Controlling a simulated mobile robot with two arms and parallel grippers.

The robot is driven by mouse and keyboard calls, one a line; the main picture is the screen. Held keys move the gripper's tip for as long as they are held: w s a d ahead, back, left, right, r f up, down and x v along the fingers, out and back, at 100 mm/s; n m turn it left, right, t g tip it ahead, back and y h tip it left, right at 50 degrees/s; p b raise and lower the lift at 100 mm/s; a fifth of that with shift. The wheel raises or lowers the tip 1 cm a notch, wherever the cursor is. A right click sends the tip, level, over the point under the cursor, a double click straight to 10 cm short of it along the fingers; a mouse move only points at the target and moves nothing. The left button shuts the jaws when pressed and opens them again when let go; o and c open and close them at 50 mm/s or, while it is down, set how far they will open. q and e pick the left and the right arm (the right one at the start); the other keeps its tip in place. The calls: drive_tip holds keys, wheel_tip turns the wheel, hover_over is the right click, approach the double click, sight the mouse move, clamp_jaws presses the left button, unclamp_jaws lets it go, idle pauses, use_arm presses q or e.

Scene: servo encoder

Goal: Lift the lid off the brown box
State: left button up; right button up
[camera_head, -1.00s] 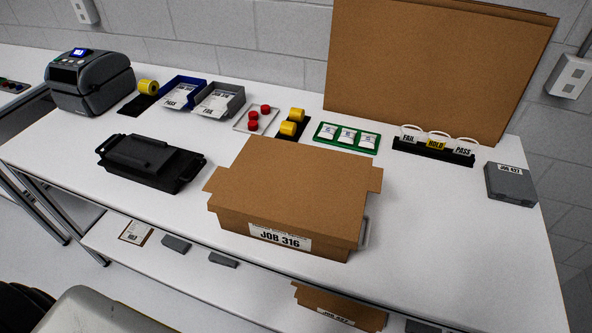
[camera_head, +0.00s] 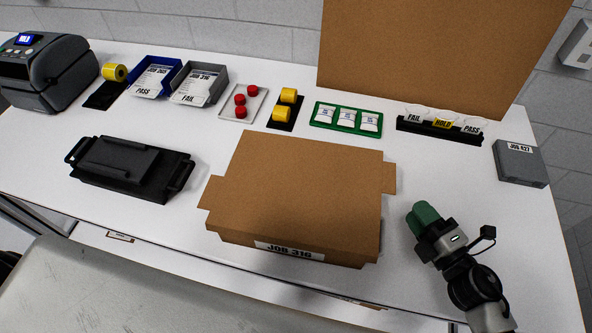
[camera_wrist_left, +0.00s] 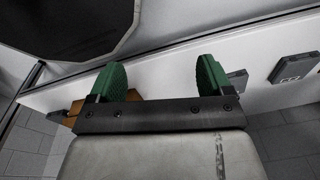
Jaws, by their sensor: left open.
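The brown box (camera_head: 300,195) sits closed on the white table in the head view, with its lid on and a JOB 316 label on the front. Lid flaps stick out at its left and right sides.
A black case (camera_head: 130,168) lies left of the box. A grey box (camera_head: 520,163) is at the right. The table between is clear.

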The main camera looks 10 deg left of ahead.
drive_tip(key=p+x, duration=0.3)
drive_tip(key=x, duration=0.5)
drive_tip(key=shift+r, duration=0.35)
drive_tip(key=shift+a, duration=0.1)
drive_tip(key=shift+c, duration=0.7)
use_arm(q)
drive_tip(key=shift+g, duration=0.3)
drive_tip(key=s+d+r, duration=0.2)
drive_tip(key=s+r, duration=0.1)
drive_tip(key=shift+s+d+r, duration=0.15)
drive_tip(key=shift+d, duration=0.15)
use_arm(e)
clamp_jaws()
